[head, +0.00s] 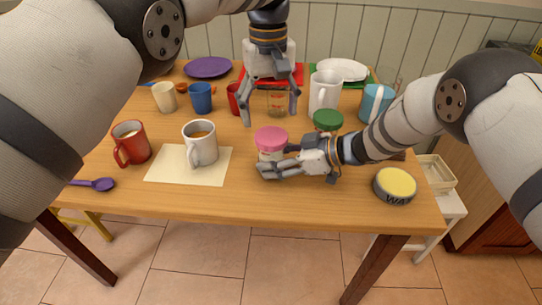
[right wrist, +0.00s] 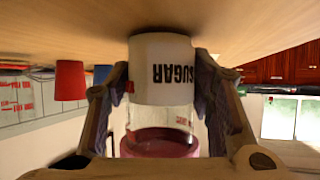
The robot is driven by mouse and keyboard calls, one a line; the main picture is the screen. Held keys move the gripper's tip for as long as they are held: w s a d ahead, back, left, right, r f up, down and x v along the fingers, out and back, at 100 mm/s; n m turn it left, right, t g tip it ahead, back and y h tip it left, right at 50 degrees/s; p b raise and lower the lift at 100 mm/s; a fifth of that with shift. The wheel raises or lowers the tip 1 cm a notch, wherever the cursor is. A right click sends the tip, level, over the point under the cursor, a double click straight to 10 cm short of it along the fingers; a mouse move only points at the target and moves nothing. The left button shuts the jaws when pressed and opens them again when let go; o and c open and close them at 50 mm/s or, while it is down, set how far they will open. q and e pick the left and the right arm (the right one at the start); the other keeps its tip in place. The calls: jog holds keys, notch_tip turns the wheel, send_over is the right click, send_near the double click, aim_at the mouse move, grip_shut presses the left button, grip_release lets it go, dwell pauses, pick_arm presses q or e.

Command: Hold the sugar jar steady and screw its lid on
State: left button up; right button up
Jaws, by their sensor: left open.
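The sugar jar (head: 268,152) stands upright on the table right of centre, with its pink lid (head: 271,136) on top. In the right wrist view, which is upside down, its white SUGAR label (right wrist: 162,68) and clear glass show, with the pink lid (right wrist: 160,143) at the bottom. Whether the lid is screwed tight cannot be told. My right gripper (head: 275,162) comes from the right, its fingers closed on both sides of the jar at the label. My left gripper (head: 270,117) points down, open and empty, behind the jar and apart from it.
A glass measuring cup (head: 277,103) stands near the left gripper's fingers. A green-lidded jar (head: 328,120) and white pitcher (head: 325,91) stand behind the right gripper. A white mug (head: 201,151) is on a paper mat (head: 222,170). A yellow-topped tin (head: 395,182) sits near the right edge.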

jog(key=o, duration=0.4)
jog(key=shift+c, duration=0.2)
jog(key=v, duration=1.2)
jog(key=shift+f, duration=0.1)
